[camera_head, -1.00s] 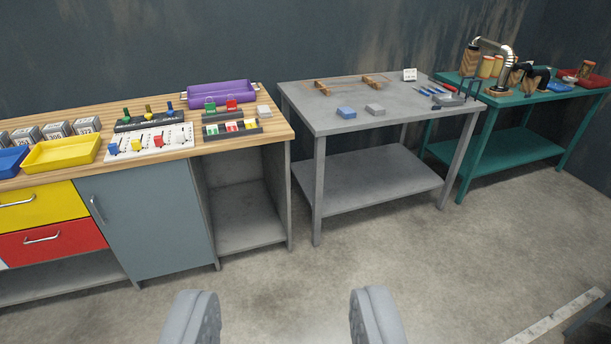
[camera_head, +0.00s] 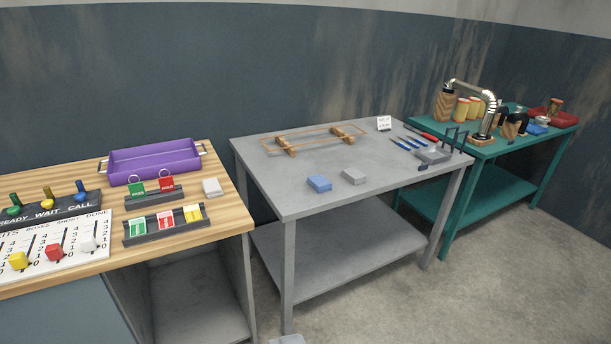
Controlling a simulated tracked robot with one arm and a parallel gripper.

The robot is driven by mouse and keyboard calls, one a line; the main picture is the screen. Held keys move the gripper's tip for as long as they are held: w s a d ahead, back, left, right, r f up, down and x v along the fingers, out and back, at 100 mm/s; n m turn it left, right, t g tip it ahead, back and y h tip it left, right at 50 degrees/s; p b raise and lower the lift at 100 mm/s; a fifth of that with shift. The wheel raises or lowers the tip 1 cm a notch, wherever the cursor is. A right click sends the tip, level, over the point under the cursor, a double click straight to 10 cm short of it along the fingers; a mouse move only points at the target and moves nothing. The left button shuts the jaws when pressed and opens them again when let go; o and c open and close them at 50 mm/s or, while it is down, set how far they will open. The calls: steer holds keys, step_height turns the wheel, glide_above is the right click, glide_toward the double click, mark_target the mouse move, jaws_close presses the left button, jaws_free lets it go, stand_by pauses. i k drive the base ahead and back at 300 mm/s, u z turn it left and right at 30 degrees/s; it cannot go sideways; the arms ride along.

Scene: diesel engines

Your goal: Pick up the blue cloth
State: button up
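A small blue folded block-like piece (camera_head: 319,184), which looks like a folded blue cloth, lies on the grey metal table (camera_head: 300,205) near its front left. A similar grey piece (camera_head: 355,177) lies just to its right. A smaller blue item (camera_head: 537,129) lies on the green table at the right; I cannot tell if it is cloth. Only a small light grey piece, probably the tip of my gripper (camera_head: 287,340), shows at the bottom edge, well short of the tables. Whether its fingers are apart is not visible.
The wooden bench (camera_head: 225,215) at left holds a purple tray (camera_head: 155,161), coloured tags and a slider board. A wooden frame (camera_head: 315,138) and several tools occupy the grey table's back and right. The green table (camera_head: 490,148) bears a pipe and jars.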

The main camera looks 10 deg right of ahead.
mark_target(319, 182)
steer(key=i, duration=1.95)
steer(key=z, duration=1.8)
steer(key=i, duration=1.2)
steer(key=u, duration=1.75)
